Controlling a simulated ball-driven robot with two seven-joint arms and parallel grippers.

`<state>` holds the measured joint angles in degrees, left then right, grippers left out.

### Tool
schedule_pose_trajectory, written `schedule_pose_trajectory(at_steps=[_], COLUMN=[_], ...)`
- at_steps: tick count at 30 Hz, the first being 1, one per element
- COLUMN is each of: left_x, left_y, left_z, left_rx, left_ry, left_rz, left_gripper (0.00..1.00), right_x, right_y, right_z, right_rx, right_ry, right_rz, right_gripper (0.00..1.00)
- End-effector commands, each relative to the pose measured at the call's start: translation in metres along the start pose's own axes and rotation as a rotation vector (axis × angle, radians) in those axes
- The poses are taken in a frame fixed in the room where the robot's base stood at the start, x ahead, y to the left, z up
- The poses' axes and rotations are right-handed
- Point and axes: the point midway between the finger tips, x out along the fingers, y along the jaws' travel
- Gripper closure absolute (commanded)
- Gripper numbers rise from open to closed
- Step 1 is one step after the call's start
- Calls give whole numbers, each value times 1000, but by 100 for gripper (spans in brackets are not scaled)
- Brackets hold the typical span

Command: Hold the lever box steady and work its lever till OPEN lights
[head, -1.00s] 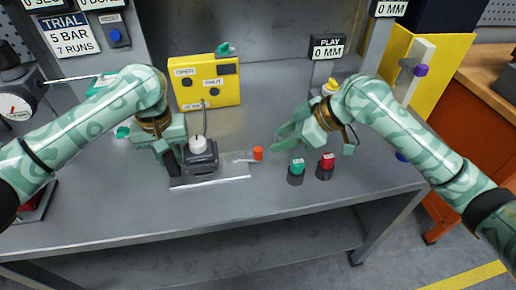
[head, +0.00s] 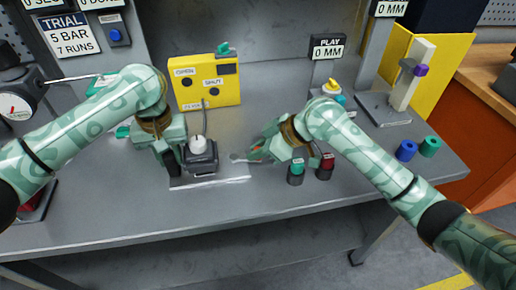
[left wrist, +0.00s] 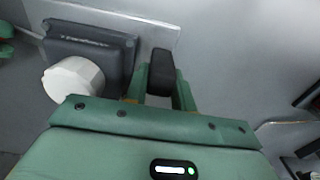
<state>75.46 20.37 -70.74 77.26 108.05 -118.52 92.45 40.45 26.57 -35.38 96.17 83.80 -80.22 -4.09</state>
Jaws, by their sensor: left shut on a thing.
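The lever box (head: 200,158), dark grey with a white knob on top, sits on a pale plate on the bench. My left gripper (head: 172,158) is shut on a dark upright block (left wrist: 162,72) just left of the box; the box (left wrist: 90,52) also shows in the left wrist view. The lever (head: 238,157) sticks out to the right of the box. My right gripper (head: 260,150) is at the lever's outer end, with a bit of the orange tip showing between its fingers; its grip is unclear. The yellow panel (head: 205,98) has OPEN and SHUT lamps, both dark.
A green-topped button (head: 296,170) and a red-topped button (head: 326,165) stand right beside my right gripper. Blue (head: 406,150) and green (head: 430,146) cylinders stand at the right. A cable runs from the panel to the box. The bench front is clear.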

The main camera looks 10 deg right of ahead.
Motion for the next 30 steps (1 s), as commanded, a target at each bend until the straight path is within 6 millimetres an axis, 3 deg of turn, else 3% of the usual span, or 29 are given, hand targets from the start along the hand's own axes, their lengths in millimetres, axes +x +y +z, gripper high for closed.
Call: schedule_pose_trajectory(at_steps=[14, 30], left_x=[6, 6], left_y=[0, 0], left_z=[3, 2], left_rx=[0, -2], left_ry=[-11, -11], left_rz=[-4, -4], left_gripper=[100, 100], right_x=[0, 3], right_y=[-7, -39], right_z=[2, -2], right_rx=[75, 414], right_ry=[-5, 2], right_rz=[80, 410], right_gripper=[100, 100])
